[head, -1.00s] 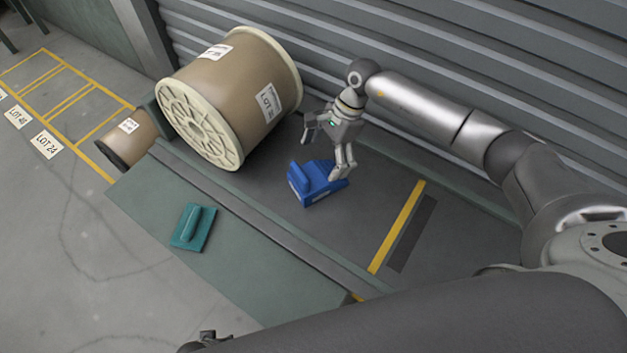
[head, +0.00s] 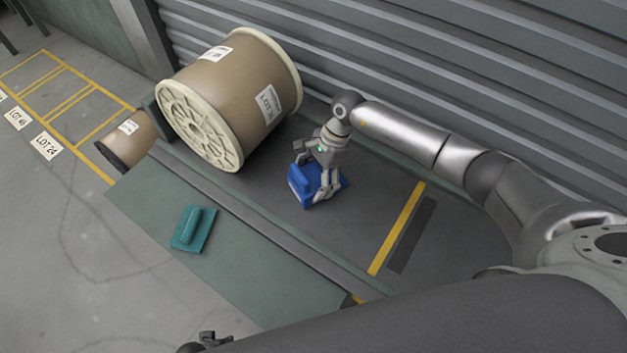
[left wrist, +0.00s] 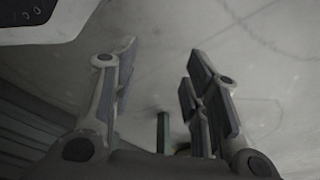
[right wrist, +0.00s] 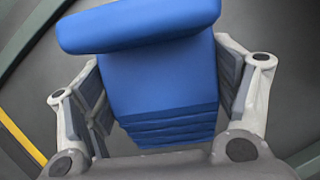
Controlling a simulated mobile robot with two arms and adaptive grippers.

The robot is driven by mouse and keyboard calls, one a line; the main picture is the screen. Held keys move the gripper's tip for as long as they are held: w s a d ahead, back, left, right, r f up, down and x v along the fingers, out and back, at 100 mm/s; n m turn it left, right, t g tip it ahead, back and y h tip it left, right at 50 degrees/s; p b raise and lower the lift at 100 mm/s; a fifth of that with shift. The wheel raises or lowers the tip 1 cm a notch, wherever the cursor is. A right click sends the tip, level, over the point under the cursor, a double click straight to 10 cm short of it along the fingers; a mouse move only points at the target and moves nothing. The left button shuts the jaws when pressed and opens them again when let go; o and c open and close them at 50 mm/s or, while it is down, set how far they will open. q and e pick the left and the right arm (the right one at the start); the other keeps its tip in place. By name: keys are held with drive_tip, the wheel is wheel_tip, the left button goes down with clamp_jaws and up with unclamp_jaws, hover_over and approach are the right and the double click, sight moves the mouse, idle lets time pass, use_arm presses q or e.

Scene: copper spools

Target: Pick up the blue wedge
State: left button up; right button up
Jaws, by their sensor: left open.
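The blue wedge (head: 302,183) lies on the dark platform, in front of the large spool. My right gripper (head: 313,180) is down at it, coming from above. In the right wrist view the wedge (right wrist: 160,85) sits between the two spread fingers of my right gripper (right wrist: 165,95), one on each side. The fingers look open around it, with a narrow gap at the right; contact at the left cannot be told. My left gripper (left wrist: 160,85) is open and empty over bare floor, its tip just showing at the bottom of the head view (head: 207,340).
A large brown spool (head: 232,85) stands just behind and left of the wedge. A smaller spool (head: 127,146) is at the left. A corrugated wall (head: 440,70) runs behind my right arm.

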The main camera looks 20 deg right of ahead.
drive_tip(key=c, duration=0.7)
drive_tip(key=shift+w+r, duration=0.1)
drive_tip(key=shift+c, duration=1)
